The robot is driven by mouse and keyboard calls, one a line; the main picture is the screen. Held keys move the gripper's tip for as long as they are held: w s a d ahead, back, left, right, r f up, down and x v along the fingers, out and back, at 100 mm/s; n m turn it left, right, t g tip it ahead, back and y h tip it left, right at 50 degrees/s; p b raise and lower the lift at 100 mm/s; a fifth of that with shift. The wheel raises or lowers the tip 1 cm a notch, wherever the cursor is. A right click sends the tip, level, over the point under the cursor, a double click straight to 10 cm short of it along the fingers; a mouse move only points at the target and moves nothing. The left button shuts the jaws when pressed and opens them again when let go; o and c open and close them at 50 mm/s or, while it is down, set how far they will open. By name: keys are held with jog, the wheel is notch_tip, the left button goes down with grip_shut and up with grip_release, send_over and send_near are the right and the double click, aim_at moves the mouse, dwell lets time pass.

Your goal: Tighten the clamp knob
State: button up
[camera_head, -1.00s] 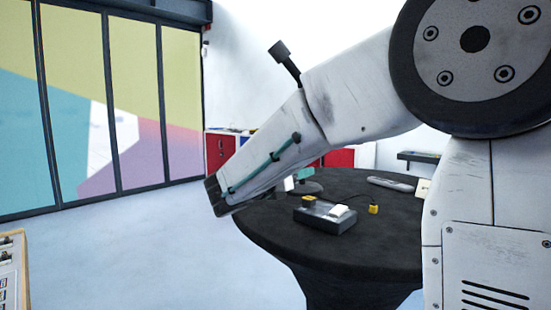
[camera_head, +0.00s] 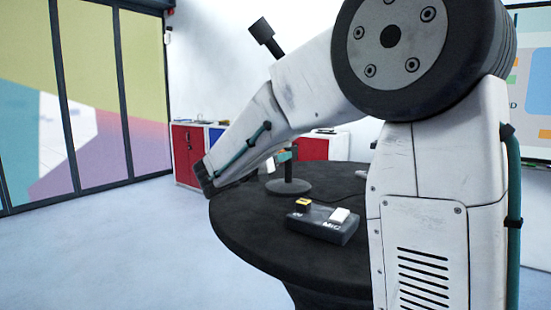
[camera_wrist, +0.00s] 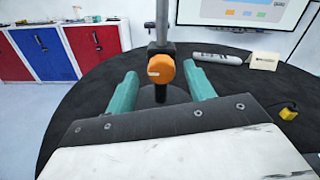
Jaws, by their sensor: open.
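The orange clamp knob (camera_wrist: 161,69) faces me in the wrist view, on a black clamp on a grey vertical post (camera_wrist: 162,22). The post rises from a dark round base on the black table. My gripper (camera_wrist: 157,85) is open, with its two teal fingers apart; the knob appears between and just beyond their tips. No contact with the knob shows. In the head view, my arm hides the upper stand; its round base (camera_head: 288,187) shows on the table.
The round black table (camera_head: 255,235) carries a dark box marked "MIC" (camera_head: 325,228) near its front. In the wrist view, a grey device (camera_wrist: 217,58), a cream card (camera_wrist: 264,61) and a yellow plug (camera_wrist: 289,111) lie right of the post. Red and blue cabinets (camera_wrist: 45,54) stand behind.

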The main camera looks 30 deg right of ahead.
jog(key=shift+w+d, duration=0.1)
jog(key=shift+d, duration=0.35)
jog(key=c, duration=1)
jog(key=shift+o, duration=0.2)
